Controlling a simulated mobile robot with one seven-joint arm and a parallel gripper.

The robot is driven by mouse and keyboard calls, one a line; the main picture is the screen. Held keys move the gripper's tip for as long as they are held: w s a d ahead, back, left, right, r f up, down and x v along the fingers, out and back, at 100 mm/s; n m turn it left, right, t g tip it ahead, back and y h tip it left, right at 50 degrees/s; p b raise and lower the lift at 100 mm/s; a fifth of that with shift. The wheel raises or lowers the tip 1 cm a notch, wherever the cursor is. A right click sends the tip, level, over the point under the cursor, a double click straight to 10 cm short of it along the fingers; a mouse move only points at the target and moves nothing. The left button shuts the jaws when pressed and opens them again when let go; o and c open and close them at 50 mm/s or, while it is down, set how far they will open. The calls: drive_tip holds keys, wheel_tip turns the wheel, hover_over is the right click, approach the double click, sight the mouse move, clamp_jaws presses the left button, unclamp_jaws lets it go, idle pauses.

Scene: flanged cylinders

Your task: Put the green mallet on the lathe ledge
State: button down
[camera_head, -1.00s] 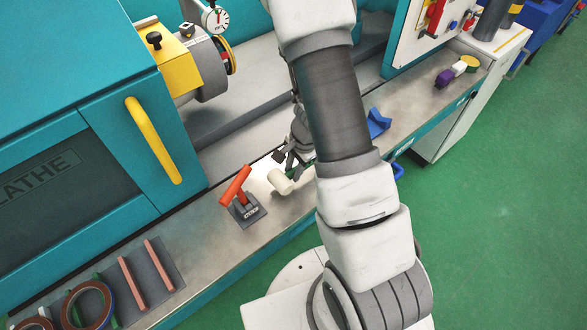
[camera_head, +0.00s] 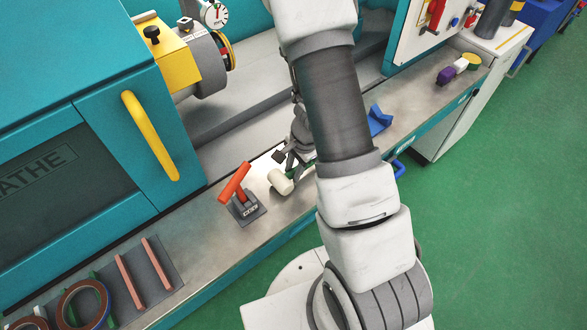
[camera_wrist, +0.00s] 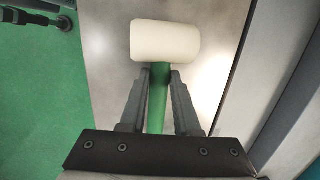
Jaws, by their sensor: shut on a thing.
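The green mallet has a cream cylindrical head and a green handle. In the wrist view its head (camera_wrist: 165,41) is just beyond my fingertips, and its handle (camera_wrist: 157,98) runs between them. My gripper (camera_wrist: 159,72) is shut on the handle. In the head view the mallet head (camera_head: 281,181) shows left of my arm, over the metal ledge (camera_head: 215,248) of the teal lathe. My gripper (camera_head: 291,163) is partly hidden by the arm there. I cannot tell whether the mallet touches the ledge.
A red-handled tool on a grey stand (camera_head: 247,208) stands close left of the mallet head. A blue holder (camera_head: 379,120) is right of my arm. Rings (camera_head: 106,300) and pink bars (camera_head: 131,283) lie at the lower left. A purple, white and yellow object (camera_head: 460,68) lies far right.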

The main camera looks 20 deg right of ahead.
drive_tip(key=shift+f+b, duration=0.5)
drive_tip(key=c, duration=0.6)
unclamp_jaws()
drive_tip(key=shift+o, duration=0.2)
wheel_tip(320, 180, up, 17)
drive_tip(key=s+d+p, duration=0.1)
drive_tip(key=d+p, duration=0.1)
drive_tip(key=p, duration=0.3)
drive_tip(key=shift+s+d+p, duration=0.3)
drive_tip(key=shift+s+d, duration=0.05)
drive_tip(key=shift+r, duration=0.1)
drive_tip(key=s+a+r+n+t+y, duration=0.1)
drive_tip(key=s+a+r+n, duration=0.2)
drive_tip(key=r, duration=0.4)
drive_tip(key=s+a+r+n+t, duration=0.1)
drive_tip(key=a+r+n, duration=0.35)
drive_tip(key=r, duration=0.25)
drive_tip(key=s+r+n+t+h, duration=0.2)
drive_tip(key=s+r+n, duration=0.5)
drive_tip(key=s+r, duration=0.2)
drive_tip(key=shift+s+d+t+h, duration=0.15)
drive_tip(key=shift+d+t+h, duration=0.15)
